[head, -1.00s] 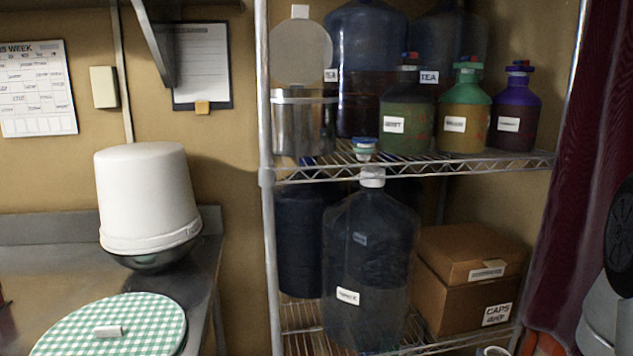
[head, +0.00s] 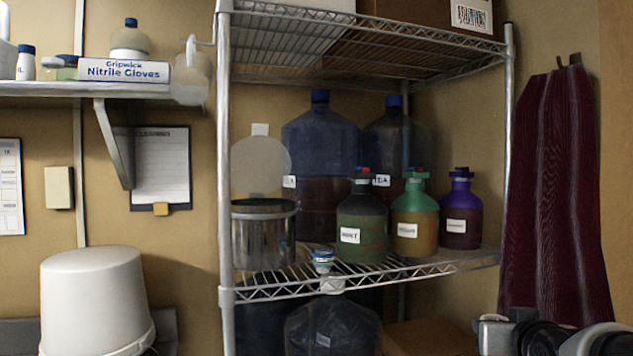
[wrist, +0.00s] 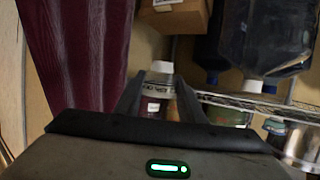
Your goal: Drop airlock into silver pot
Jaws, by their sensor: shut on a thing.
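The silver pot (head: 263,240) stands on the left end of the middle wire shelf with its dark open top showing. A round pale lid (head: 260,165) stands upright behind it. In the wrist view, which looks upside down, my gripper (wrist: 160,95) is shut on a small clear piece with a whitish end, the airlock (wrist: 161,68). Its lower part blends with a labelled jug behind. In the head view parts of my arm show at the bottom right; the fingers and the airlock cannot be made out there, well away from the pot.
A green jug (head: 362,215), a yellow-green jug (head: 413,220) and a purple jug (head: 459,215) stand right of the pot. Large carboys (head: 318,150) stand behind. A capped carboy (head: 330,325) rises below the shelf's front edge. A maroon curtain (head: 558,200) hangs at right.

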